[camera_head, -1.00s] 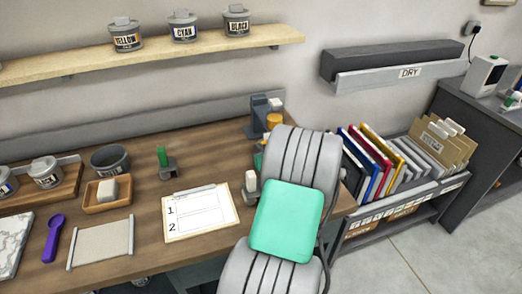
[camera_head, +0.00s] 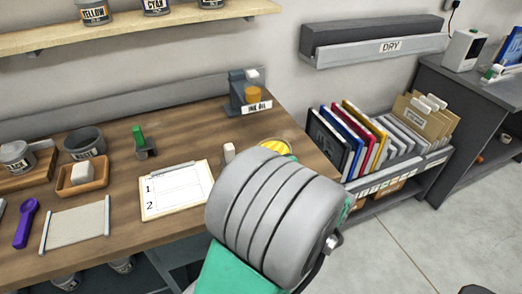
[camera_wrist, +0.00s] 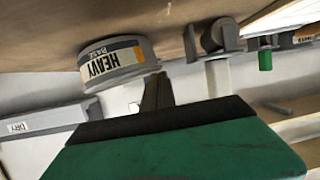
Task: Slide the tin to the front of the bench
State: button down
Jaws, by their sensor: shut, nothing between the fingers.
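The tin (camera_wrist: 122,62) is a grey, round can with a yellow and white HEAVY BASE label. In the wrist view, which is upside down, it stands on the bench (camera_wrist: 160,18). In the head view, a round yellow top (camera_head: 274,146) near the bench's right end, partly hidden behind my arm, looks like this tin. My gripper (camera_wrist: 157,88) is shut and empty, its dark fingers at the tin's side. I cannot tell whether they touch it. The gripper's fingers are hidden in the head view.
A clipboard (camera_head: 176,190), a green-handled tool (camera_head: 140,140), and an INK OIL holder (camera_head: 249,92) share the bench (camera_head: 120,215). A folder rack (camera_head: 395,165) stands at right. Bare bench shows left of the clipboard.

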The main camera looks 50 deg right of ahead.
jog(key=shift+s+a+f, duration=0.2)
jog(key=shift+a+f, duration=0.25)
jog(key=shift+f, duration=0.2)
jog(key=shift+s+d+r, duration=0.15)
jog(key=shift+d+r, duration=0.05)
jog(key=shift+d, duration=0.1)
jog(key=shift+d+r+p, duration=0.15)
jog(key=shift+r+p, duration=0.3)
jog(key=shift+r, duration=0.2)
jog(key=shift+f+b, duration=0.2)
jog(key=shift+b, duration=0.2)
jog(key=shift+g, duration=0.3)
jog(key=s+a, duration=0.1)
jog(key=s, duration=0.2)
jog(key=s+a+b, duration=0.1)
jog(key=s+a, duration=0.1)
jog(key=s, duration=0.1)
jog(key=s+a, duration=0.2)
jog(key=s, duration=0.1)
jog(key=shift+s+r, duration=0.25)
jog(key=shift+s, duration=0.1)
jog(key=shift+s+a, duration=0.3)
jog(key=shift+s, duration=0.25)
